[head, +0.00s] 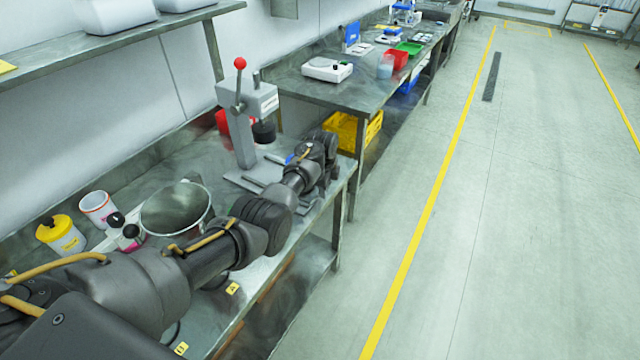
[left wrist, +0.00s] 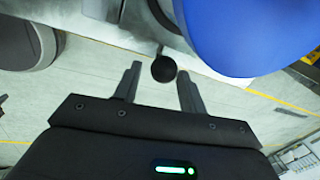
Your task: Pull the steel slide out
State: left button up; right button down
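My left gripper (left wrist: 160,70) is open in the left wrist view, its two dark fingers on either side of a round black knob (left wrist: 163,67). I cannot tell whether either finger touches the knob. The knob is at the end of a short stem by a pale metal part (left wrist: 120,25), which may be the steel slide; most of it is out of frame. In the head view my left gripper (head: 328,148) is beside the grey press-like stand (head: 245,140) near the bench's front edge, fingertips hard to make out. The slide cannot be clearly made out there. My right gripper is not in view.
A large blue rounded object (left wrist: 250,35) is close at the right in the left wrist view, with a dark grey rounded body (left wrist: 25,42) at the left. A steel pot (head: 176,208) and yellow-lidded tub (head: 60,235) stand on the bench. The floor at right is clear.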

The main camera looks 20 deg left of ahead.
pick_arm(q)
jog(key=shift+o, duration=0.7)
jog(key=shift+r, duration=0.1)
jog(key=shift+a, duration=0.15)
jog(key=shift+a, duration=0.15)
jog(key=shift+r, duration=0.2)
notch_tip(320, 180, up, 10)
jog(key=s, duration=0.2)
jog(key=shift+d+r+b, duration=0.15)
jog(key=shift+d+b, duration=0.05)
jog(key=shift+b, duration=0.25)
